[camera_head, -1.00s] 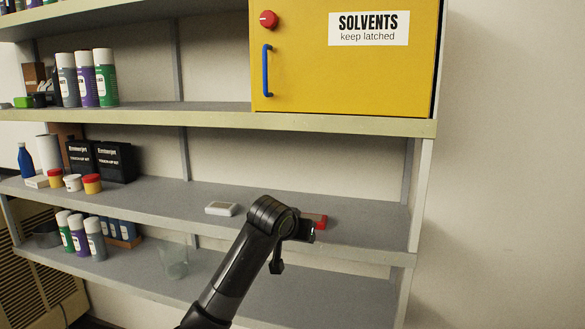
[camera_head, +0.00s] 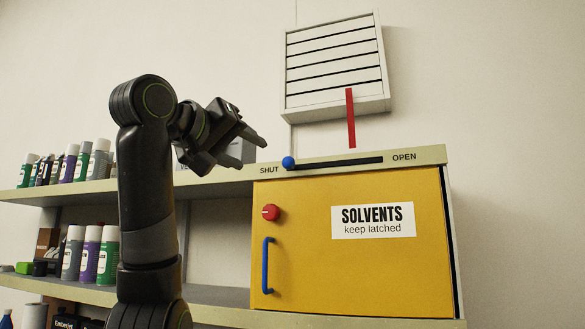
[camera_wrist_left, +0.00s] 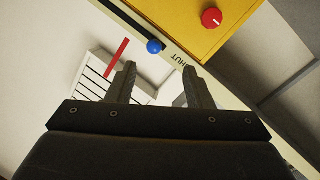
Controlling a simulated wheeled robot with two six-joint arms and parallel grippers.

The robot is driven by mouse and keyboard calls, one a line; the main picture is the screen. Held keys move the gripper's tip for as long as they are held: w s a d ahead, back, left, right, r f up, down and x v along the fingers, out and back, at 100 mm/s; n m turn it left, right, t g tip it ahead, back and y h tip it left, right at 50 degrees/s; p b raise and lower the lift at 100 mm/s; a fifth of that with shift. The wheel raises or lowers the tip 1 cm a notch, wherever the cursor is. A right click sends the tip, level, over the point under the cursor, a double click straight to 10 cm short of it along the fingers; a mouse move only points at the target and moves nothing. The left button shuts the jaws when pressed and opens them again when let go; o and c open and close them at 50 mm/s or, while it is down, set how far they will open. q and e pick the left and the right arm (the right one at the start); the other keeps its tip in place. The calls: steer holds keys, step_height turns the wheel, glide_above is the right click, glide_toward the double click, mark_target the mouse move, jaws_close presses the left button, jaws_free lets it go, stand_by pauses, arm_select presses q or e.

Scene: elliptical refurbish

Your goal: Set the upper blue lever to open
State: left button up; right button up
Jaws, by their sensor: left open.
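The upper blue lever shows as a round blue knob (camera_head: 288,162) at the SHUT end of a dark slot (camera_head: 345,162) on the shelf edge above the yellow cabinet. The word OPEN stands at the slot's right end. My left gripper (camera_head: 247,155) is open and empty, left of the knob and apart from it. In the left wrist view the knob (camera_wrist_left: 154,46) lies beyond the two fingers (camera_wrist_left: 160,88), near the SHUT label. My right gripper does not show.
The yellow solvents cabinet (camera_head: 300,215) has a red dial (camera_head: 271,212) and a blue handle (camera_head: 266,265). A louvred vent (camera_head: 335,65) hangs above with a red strip (camera_head: 350,118) below it. Spray cans (camera_head: 82,160) stand on the shelf at left.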

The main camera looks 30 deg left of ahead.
mark_target(285, 160)
arm_select(q)
steer(key=w+p, duration=0.2)
steer(key=w, duration=0.2)
steer(key=w+r+p, duration=0.1)
steer(key=w+p, duration=0.2)
steer(key=w, duration=0.2)
steer(key=w+r+p, duration=0.1)
steer(key=w+p, duration=0.1)
steer(key=w, duration=0.3)
steer(key=shift+w+a+p, duration=0.2)
steer(key=shift+w+p, duration=0.05)
steer(key=shift+p, duration=0.15)
steer(key=shift+w+f, duration=0.15)
steer(key=shift+w, duration=0.35)
jaws_close()
